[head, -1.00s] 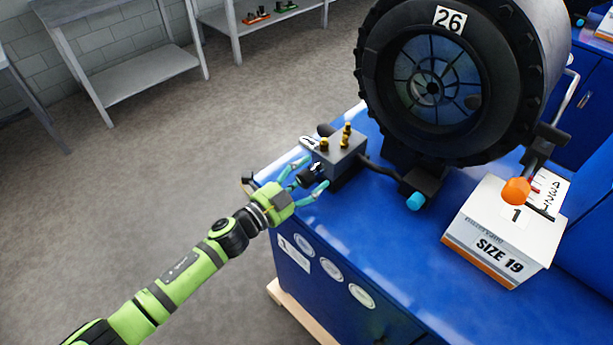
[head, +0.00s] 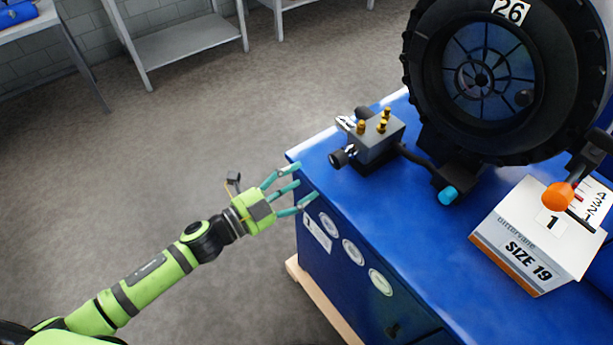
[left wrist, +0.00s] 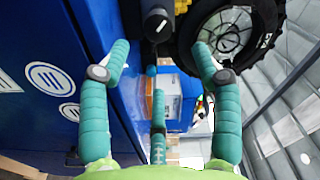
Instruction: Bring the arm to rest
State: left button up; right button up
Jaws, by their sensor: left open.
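My left arm comes in from the left in the head view. Its left gripper (head: 290,190) is open and empty, with teal fingers spread at the near left edge of the blue bench (head: 400,255). The grey control box (head: 376,140) with brass fittings and a black knob (head: 340,157) stands on the bench, apart from the fingers. In the left wrist view the open fingers (left wrist: 160,100) frame the black knob (left wrist: 157,24) ahead, with nothing between them. My right gripper is not in view.
A large black crimper (head: 500,80) marked 26 stands on the bench. Grey metal tables (head: 180,40) stand at the back. The floor (head: 150,170) left of the bench is clear.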

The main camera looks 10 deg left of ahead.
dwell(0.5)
pick_arm(q)
jog(key=s+a+f+n+g+y, duration=0.1)
jog(key=s+a+f+n+y, duration=0.2)
jog(key=f, duration=0.6)
jog(key=a+f+n+y, duration=0.4)
jog(key=a+f+n, duration=0.15)
jog(key=f, duration=0.45)
jog(key=s+a+f+n+g+y, duration=0.1)
jog(key=s+a+f+n+y, duration=0.15)
jog(key=a+f, duration=0.45)
jog(key=s+f+n+g+y, duration=0.1)
jog(key=s+f+n+g, duration=0.2)
jog(key=s+f, duration=0.4)
jog(key=s+d+f+n+g+y, duration=0.1)
jog(key=s+f, duration=0.6)
jog(key=s, duration=0.8)
jog(key=s+f+n+g+y, duration=0.1)
jog(key=s+f+n+g, duration=0.3)
jog(key=s+f, duration=0.3)
jog(key=s+g, duration=0.1)
jog(key=s, duration=0.3)
jog(key=shift+s+d+f+n+g, duration=0.2)
jog(key=shift+s+n+g, duration=0.1)
jog(key=shift+s+g, duration=0.1)
